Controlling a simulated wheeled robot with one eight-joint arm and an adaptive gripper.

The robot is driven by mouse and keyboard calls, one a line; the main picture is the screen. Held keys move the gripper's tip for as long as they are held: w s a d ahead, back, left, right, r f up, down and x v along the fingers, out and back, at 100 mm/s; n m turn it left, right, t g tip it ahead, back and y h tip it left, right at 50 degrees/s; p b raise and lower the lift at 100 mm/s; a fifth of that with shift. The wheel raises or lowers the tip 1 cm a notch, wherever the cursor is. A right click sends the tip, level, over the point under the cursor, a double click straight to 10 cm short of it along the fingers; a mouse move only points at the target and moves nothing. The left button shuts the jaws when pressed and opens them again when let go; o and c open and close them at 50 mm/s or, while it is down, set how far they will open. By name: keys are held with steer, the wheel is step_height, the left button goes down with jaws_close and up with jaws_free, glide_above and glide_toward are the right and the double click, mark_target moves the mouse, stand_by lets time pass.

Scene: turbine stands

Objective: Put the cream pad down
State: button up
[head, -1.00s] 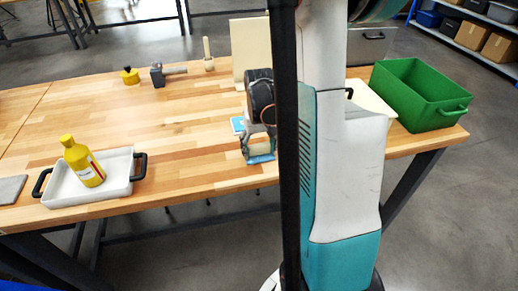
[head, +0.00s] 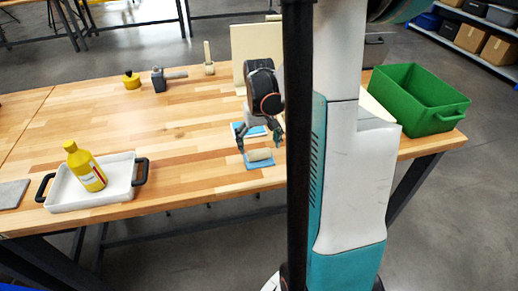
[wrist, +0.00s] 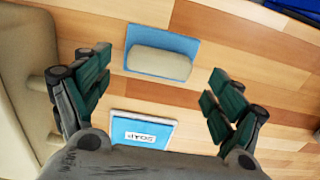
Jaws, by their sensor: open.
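The cream pad (head: 260,155) lies on a blue mat (head: 253,164) near the front edge of the wooden table. In the wrist view the cream pad (wrist: 158,63) rests on the near part of the blue mat (wrist: 165,40), with bare mat beyond it. My gripper (head: 260,143) is open and empty, with its fingers spread above and behind the pad. In the wrist view my gripper's fingers (wrist: 160,90) stand wide apart to either side, clear of the pad.
A blue and white labelled card (wrist: 142,130) lies beside the mat. A white tray (head: 110,192) with a yellow bottle (head: 86,168) stands at left. A green bin (head: 418,100) stands at right, a cream board (head: 252,48) behind my gripper. The table's middle left is clear.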

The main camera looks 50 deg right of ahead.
mark_target(259, 151)
step_height(259, 151, up, 7)
steer(key=p, duration=0.1)
steer(key=shift+r+p, duration=0.15)
steer(key=shift+p, duration=0.2)
stand_by(0.3)
